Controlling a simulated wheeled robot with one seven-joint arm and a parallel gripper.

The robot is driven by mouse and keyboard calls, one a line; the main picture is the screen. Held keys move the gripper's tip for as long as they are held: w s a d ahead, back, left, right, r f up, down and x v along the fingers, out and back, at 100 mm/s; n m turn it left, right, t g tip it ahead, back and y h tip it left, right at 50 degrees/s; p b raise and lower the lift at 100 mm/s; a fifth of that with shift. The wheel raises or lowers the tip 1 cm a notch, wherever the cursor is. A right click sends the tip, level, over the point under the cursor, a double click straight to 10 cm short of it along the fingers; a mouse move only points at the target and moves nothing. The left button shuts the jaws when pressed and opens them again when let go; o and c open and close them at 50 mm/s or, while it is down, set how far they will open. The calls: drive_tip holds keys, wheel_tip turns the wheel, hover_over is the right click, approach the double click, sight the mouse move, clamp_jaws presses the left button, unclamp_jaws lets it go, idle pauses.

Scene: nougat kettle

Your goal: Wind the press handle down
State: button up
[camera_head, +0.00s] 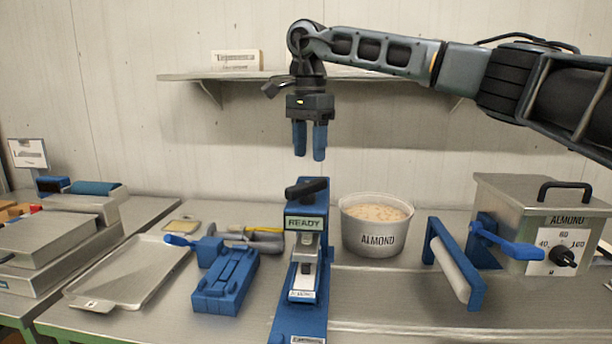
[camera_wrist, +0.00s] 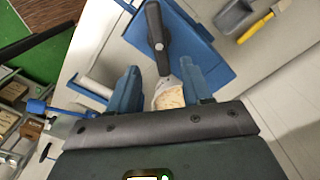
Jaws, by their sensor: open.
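The blue press (camera_head: 313,258) stands upright at the middle of the bench with a READY sign on it. Its black handle (camera_head: 306,187) is a bar across the top. The handle also shows in the wrist view (camera_wrist: 155,34), ahead of the fingers and pointing toward the gap between them. My gripper (camera_head: 309,156) points straight down above the press, with a clear gap down to the handle. Its blue fingers are apart with nothing held, and they frame the lower end of the handle in the wrist view (camera_wrist: 160,70).
An ALMOND tub (camera_head: 376,238) stands close at the press's right. A blue-framed roller (camera_head: 455,264) and a metal box with a blue lever (camera_head: 510,243) are further right. A blue mould (camera_head: 226,282) and a tray (camera_head: 130,272) are left. A shelf (camera_head: 230,75) is behind.

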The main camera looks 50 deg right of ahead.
sight(309, 182)
wheel_tip(309, 182, down, 7)
drive_tip(key=shift+r+p, duration=0.1)
drive_tip(key=shift+p, duration=0.45)
drive_tip(key=shift+c, duration=0.2)
clamp_jaws()
